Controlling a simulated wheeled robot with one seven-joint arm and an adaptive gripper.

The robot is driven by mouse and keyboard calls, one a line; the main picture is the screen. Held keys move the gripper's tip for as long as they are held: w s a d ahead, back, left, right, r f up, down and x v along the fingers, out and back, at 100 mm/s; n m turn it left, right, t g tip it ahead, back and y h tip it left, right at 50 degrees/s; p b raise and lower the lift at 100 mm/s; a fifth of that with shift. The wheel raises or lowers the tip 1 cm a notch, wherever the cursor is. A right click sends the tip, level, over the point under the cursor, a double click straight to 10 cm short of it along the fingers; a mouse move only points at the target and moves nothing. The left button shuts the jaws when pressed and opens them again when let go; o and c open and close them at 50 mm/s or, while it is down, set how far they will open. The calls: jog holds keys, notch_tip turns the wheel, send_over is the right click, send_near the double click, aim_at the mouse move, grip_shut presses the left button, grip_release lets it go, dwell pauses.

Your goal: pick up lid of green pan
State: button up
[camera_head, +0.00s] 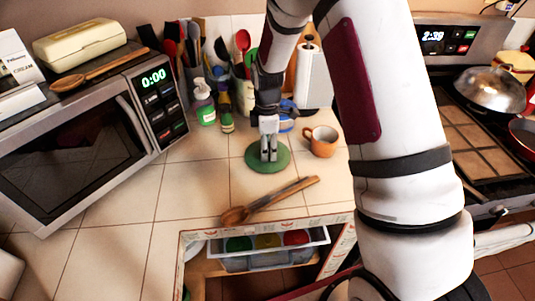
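A flat green disc (254,164), which looks like the lid, lies on the tiled counter left of an orange mug. My gripper (269,157) points straight down over the disc's middle, with its two grey fingertips close together in the picture. The fingers cover part of the disc, including any knob. I cannot tell whether the fingertips touch it or hold anything. No green pan can be made out beneath the disc.
The orange mug (321,141) stands close right of the disc. A wooden spoon (270,200) lies in front, above an open drawer (270,260). Bottles and utensil holders crowd behind. A microwave (85,135) is at left, a stove (485,150) at right.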

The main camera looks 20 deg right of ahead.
grip_shut()
jog(key=shift+r, duration=0.15)
